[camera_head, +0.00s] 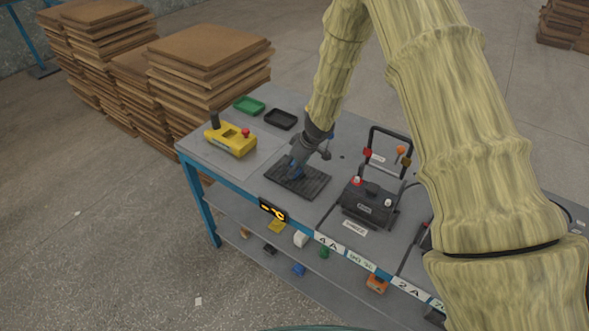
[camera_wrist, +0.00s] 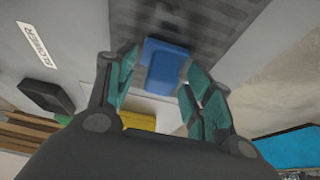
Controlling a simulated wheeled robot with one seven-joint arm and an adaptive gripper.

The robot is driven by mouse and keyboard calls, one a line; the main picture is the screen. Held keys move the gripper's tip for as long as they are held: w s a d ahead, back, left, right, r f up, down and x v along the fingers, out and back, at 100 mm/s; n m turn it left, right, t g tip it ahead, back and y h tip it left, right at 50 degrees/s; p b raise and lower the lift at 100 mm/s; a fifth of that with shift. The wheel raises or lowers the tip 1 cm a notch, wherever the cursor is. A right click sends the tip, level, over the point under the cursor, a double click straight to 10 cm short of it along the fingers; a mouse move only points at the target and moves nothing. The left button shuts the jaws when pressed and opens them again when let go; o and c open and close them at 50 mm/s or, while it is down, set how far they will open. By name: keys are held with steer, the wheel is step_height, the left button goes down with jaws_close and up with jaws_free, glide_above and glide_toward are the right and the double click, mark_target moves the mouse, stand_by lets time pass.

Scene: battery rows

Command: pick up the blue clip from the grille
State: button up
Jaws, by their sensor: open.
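The blue clip (camera_wrist: 163,66) lies on the dark grille in the wrist view, between and just beyond the open fingers of my gripper (camera_wrist: 155,90). The wrist view shows part of the grille (camera_wrist: 215,20). I cannot tell whether the fingers touch the clip.
A yellow device (camera_head: 231,141) stands left of the grille, with a green tray (camera_head: 249,105) and a black tray (camera_head: 281,119) behind. A black battery (camera_head: 367,204) with a handle stands to the right. Several small items lie on the lower shelf (camera_head: 262,262).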

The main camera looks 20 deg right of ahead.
steer(key=c, duration=1.1)
steer(key=shift+r, duration=0.15)
